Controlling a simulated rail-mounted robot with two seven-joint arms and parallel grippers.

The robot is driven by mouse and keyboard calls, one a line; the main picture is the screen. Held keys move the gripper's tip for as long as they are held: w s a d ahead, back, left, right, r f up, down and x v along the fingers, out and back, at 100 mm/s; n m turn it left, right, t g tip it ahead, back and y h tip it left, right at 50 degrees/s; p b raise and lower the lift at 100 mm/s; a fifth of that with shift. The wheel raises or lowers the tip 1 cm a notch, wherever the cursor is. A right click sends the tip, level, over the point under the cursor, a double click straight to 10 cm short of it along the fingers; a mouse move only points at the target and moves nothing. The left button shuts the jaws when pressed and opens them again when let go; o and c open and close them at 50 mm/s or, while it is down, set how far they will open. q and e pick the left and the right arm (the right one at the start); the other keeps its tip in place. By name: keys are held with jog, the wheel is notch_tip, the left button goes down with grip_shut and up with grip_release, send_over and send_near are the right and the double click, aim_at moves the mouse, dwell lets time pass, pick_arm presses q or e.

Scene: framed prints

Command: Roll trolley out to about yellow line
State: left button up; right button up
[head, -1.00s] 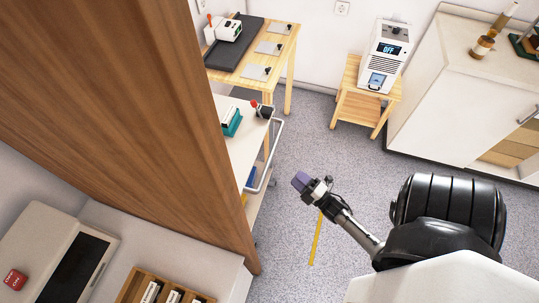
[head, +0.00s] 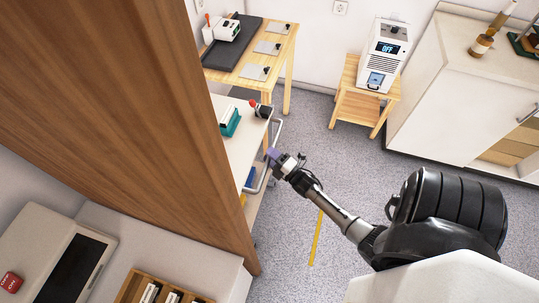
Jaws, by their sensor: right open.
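The white trolley (head: 240,153) stands at the left, partly hidden behind a wooden panel. Its grey rail handle (head: 278,127) runs along its right side. My right gripper (head: 273,155) is open and overlaps the handle's middle in the head view. Whether it touches the handle I cannot tell. The yellow line (head: 316,240) lies on the floor to the right of the trolley, its upper end hidden by my right arm. My left gripper is not in view.
The large wooden panel (head: 130,110) blocks the left side. A wooden table (head: 289,70) stands beyond the trolley, and a small stand (head: 353,98) bears a white device. A white cabinet (head: 430,105) is at the right. The floor around the line is clear.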

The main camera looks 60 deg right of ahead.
jog(key=shift+w, duration=0.3)
grip_shut()
dwell(0.4)
